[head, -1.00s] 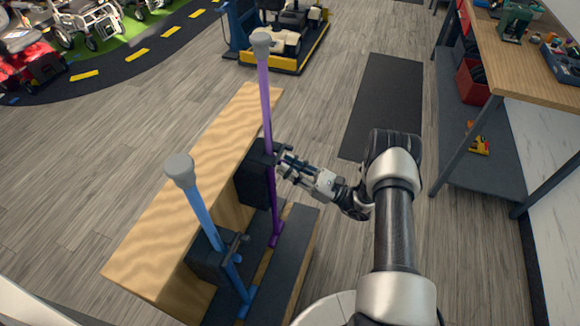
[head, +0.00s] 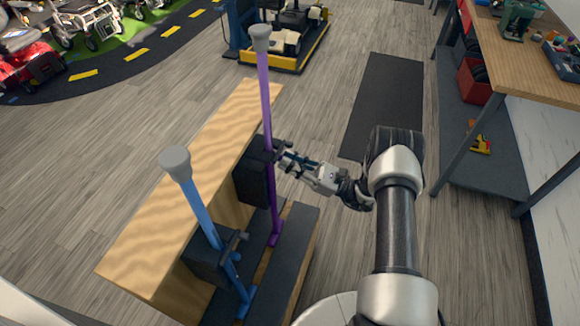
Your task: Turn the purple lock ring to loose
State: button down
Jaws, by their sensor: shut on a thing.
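A purple pole (head: 265,100) with a grey cap stands in a black block (head: 256,177) at the side of a wooden bench. My gripper (head: 283,157) is at the right of the purple pole, beside the top of the black block. It is shut on the small dark lock-ring part there. The ring itself is mostly hidden by the fingers, so I cannot tell its turn position. A blue pole (head: 201,212) with a grey cap leans in a second black block (head: 211,257), nearer to me.
The wooden bench top (head: 190,190) runs along the left of the poles. A workbench (head: 545,75) with a red bin (head: 473,82) below stands at the right. A dark floor mat (head: 385,100) lies beyond my arm. Open floor lies between.

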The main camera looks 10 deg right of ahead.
jog(key=shift+w+d+n+g+y, duration=0.1)
jog(key=shift+n+g+y, duration=0.2)
jog(key=shift+g, duration=0.2)
jog(key=c, duration=1.9)
grip_release()
jog(key=shift+r+t, duration=0.1)
jog(key=shift+t, duration=0.2)
